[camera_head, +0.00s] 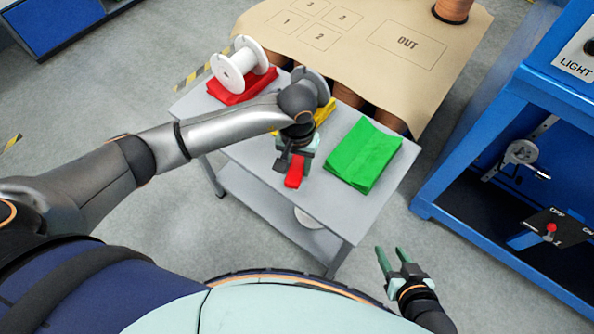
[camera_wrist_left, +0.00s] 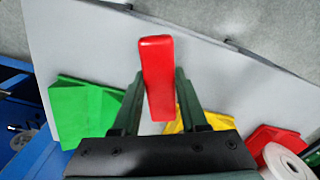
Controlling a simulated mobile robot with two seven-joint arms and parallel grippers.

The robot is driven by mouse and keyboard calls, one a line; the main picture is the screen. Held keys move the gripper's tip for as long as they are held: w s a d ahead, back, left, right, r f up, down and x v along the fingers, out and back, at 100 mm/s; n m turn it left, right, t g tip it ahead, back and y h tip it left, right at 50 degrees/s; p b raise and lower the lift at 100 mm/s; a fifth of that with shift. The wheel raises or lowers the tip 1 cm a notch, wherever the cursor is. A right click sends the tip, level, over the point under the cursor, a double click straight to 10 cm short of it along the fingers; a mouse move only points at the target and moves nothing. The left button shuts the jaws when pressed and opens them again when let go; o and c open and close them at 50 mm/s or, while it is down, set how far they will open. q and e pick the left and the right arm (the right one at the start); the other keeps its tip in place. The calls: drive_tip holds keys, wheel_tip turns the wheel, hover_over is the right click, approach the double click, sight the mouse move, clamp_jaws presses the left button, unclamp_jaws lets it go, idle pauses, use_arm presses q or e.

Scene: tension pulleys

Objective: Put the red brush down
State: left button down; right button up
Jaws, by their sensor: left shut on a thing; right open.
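The red brush (camera_head: 294,172) is held in my left gripper (camera_head: 295,155) over the front part of the grey table (camera_head: 258,158). In the left wrist view the red brush (camera_wrist_left: 157,75) stands out between the two fingers of my left gripper (camera_wrist_left: 157,110), which is shut on it. I cannot tell whether the brush touches the table top (camera_wrist_left: 85,45). My right gripper (camera_head: 392,262) is open and empty, low at the right, beyond the table's front edge.
A green cloth (camera_head: 363,155) lies right of the brush. A yellow cloth (camera_head: 325,112) is partly hidden behind my left wrist. A white spool (camera_head: 240,65) sits on a red cloth (camera_head: 232,95). A blue workbench (camera_head: 500,130) stands at the right. A tan mat marked OUT (camera_head: 405,45) is behind.

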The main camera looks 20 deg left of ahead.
sight(297, 173)
use_arm(q)
drive_tip(key=shift+f, duration=1.35)
drive_tip(key=shift+s+f, duration=0.1)
drive_tip(key=shift+f+b, duration=0.15)
drive_tip(key=shift+b, duration=0.2)
drive_tip(key=shift+c, duration=2.2)
unclamp_jaws()
wheel_tip(297, 173, up, 12)
drive_tip(key=shift+f+p, duration=0.1)
drive_tip(key=shift+p, duration=0.7)
drive_tip(key=shift+r, duration=0.4)
